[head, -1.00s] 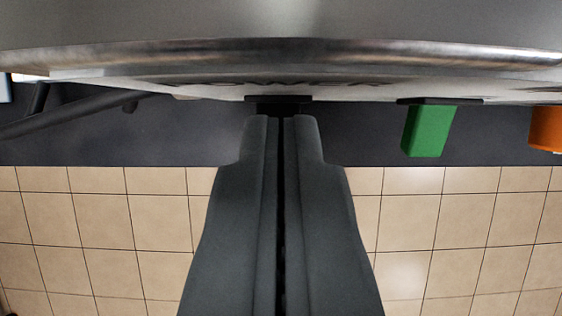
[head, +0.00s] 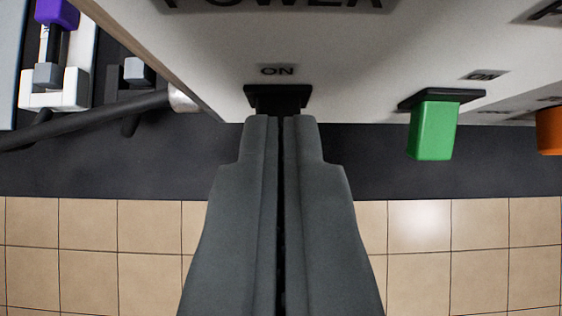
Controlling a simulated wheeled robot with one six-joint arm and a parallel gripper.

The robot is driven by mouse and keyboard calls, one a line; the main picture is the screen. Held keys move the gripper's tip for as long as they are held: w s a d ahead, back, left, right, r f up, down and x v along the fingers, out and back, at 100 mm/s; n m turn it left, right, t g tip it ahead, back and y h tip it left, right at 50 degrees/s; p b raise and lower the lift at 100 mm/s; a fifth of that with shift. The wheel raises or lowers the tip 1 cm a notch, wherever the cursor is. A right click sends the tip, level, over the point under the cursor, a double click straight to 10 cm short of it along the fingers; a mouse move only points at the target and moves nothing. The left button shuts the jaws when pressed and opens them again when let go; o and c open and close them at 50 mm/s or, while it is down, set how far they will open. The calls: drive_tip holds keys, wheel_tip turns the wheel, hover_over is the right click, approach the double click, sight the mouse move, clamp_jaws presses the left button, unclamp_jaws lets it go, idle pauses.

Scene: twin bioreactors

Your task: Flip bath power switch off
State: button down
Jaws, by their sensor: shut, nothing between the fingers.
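The bath's pale front panel (head: 350,75) fills the upper right of the head view, with "POWER" lettering cut off at the top edge. Below it is an "ON" label, and under that a black switch base (head: 278,97). My gripper (head: 282,120) is shut with nothing between its fingers. Its tips are right in front of the switch base and overlap it in the picture. The fingers hide the lower part of the switch, so its lever and position do not show. I cannot tell whether the tips touch it.
A green switch (head: 433,128) on a black base sticks out to the right, with an orange one (head: 550,130) at the right edge. At left are a black hose (head: 90,118), a white fitting (head: 58,90) and a purple part (head: 57,14). Tiled floor (head: 90,250) lies below.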

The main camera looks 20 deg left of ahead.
drive_tip(key=shift+s+d+f, duration=0.1)
drive_tip(key=shift+s+f, duration=0.3)
drive_tip(key=shift+f, duration=0.1)
drive_tip(key=shift+r, duration=0.2)
drive_tip(key=shift+r, duration=0.6)
